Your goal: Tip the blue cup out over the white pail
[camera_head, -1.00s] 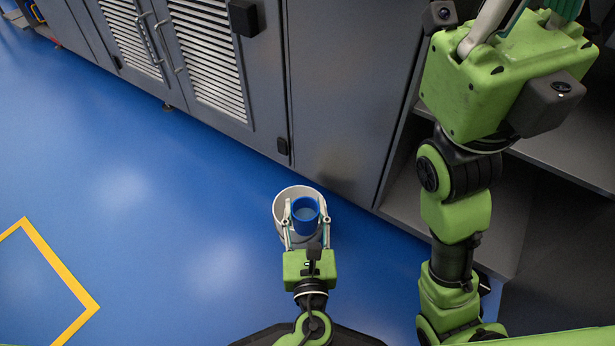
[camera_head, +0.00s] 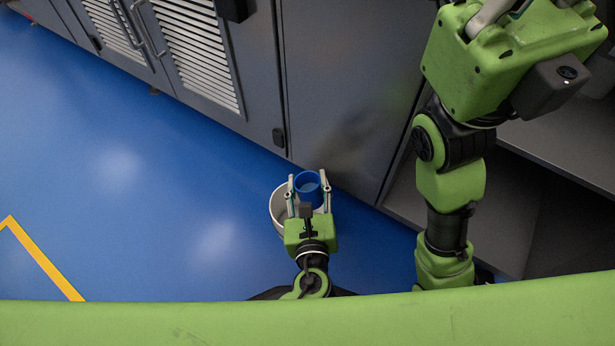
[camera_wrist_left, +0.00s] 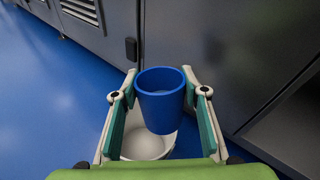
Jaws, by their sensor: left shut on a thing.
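The blue cup (camera_head: 308,191) is held between the two fingers of my left gripper (camera_head: 308,180), which is shut on it. In the left wrist view the cup (camera_wrist_left: 160,108) looks upright, with its open mouth up and something paler inside. The white pail (camera_head: 279,211) stands on the floor below the gripper, partly hidden by the gripper and cup. It also shows under the cup in the left wrist view (camera_wrist_left: 147,147). In the head view the cup overlaps the pail's far right side. My right gripper (camera_head: 490,16) is cut off at the top right edge.
A grey cabinet (camera_head: 335,95) with louvred doors stands just beyond the pail. An open grey shelf (camera_head: 505,220) is at the right. Blue floor (camera_head: 130,200) is clear at the left, with a yellow line (camera_head: 42,258) on it.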

